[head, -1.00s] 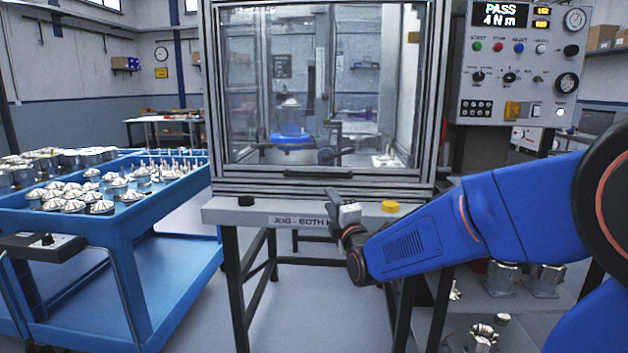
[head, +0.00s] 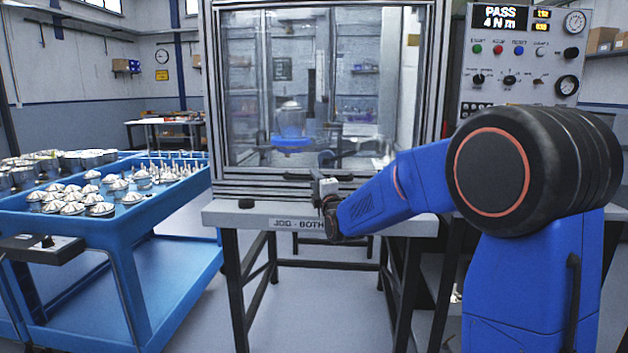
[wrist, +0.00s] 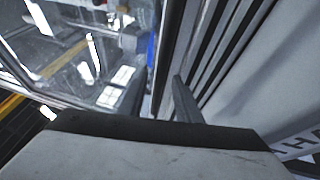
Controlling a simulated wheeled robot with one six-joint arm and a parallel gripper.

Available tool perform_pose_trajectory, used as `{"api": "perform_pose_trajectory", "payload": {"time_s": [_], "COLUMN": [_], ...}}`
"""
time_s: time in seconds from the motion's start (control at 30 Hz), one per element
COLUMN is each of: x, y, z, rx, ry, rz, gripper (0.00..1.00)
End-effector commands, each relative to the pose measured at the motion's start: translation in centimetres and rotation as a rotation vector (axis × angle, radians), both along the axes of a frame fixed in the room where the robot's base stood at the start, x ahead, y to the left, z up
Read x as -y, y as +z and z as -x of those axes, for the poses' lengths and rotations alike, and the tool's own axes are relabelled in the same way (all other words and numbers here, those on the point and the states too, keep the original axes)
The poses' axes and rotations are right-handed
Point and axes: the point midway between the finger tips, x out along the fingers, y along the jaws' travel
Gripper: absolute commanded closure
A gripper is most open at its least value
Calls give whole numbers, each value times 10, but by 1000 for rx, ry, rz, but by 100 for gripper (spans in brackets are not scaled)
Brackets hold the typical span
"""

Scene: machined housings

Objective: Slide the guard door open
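The guard door (head: 350,100) is a clear panel in a grey metal frame on the front of the test cabinet. It is down, with its bottom rail just above the bench. A dark bar handle (head: 296,177) runs along the bottom rail, its right part hidden by my gripper. My gripper (head: 322,178) is at the handle's right part, in front of the rail. In the wrist view my two dark fingers (wrist: 158,100) stand apart, one on each side of a dark edge of the door front. I cannot tell whether they touch the handle.
The bench (head: 255,217) below the door carries a black button (head: 246,203) at its left. A control panel (head: 520,60) reading PASS 4 N m stands right. A blue cart (head: 110,235) with machined parts stands left. Inside the cabinet is a blue fixture (head: 291,142).

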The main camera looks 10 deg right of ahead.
Motion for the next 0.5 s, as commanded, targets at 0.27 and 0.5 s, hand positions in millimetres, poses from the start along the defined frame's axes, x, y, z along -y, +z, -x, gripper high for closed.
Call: {"api": "perform_pose_trajectory", "payload": {"time_s": [0.27,0.5], "x": [-1,-1], "y": [4,4], "z": [-17,-18], "rx": [1,1], "ry": [0,0], "rz": [0,0], "gripper": [69,69]}}
